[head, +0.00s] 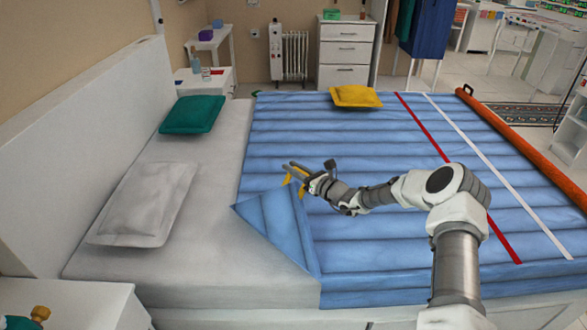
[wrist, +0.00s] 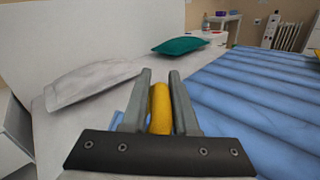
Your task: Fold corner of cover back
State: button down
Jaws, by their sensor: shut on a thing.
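The blue quilted cover (head: 340,130) lies over the right part of the bed. Its near corner is turned back into a triangular flap (head: 280,222) that lies on the cover, leaving pale sheet bare to the left. My gripper (head: 291,169) is at the flap's upper end, low over the cover. It is shut on a yellow handle (wrist: 160,108), which sits between the two fingers in the wrist view. Whether the handle is joined to the corner is hard to see. A bit of blue cloth shows beside the left finger in the wrist view.
A grey pillow (head: 143,205) and a green pillow (head: 192,114) lie by the white headboard (head: 80,140). A yellow cushion (head: 356,96) is on the cover's far edge. An orange roll (head: 525,150) runs along the bed's right end.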

jog(key=c, duration=0.8)
grip_release()
jog(key=shift+s+f, duration=0.1)
jog(key=shift+o, duration=0.2)
jog(key=p+v, duration=0.3)
jog(key=v, duration=1.4)
jog(key=shift+d, duration=0.25)
jog(key=shift+s, duration=0.1)
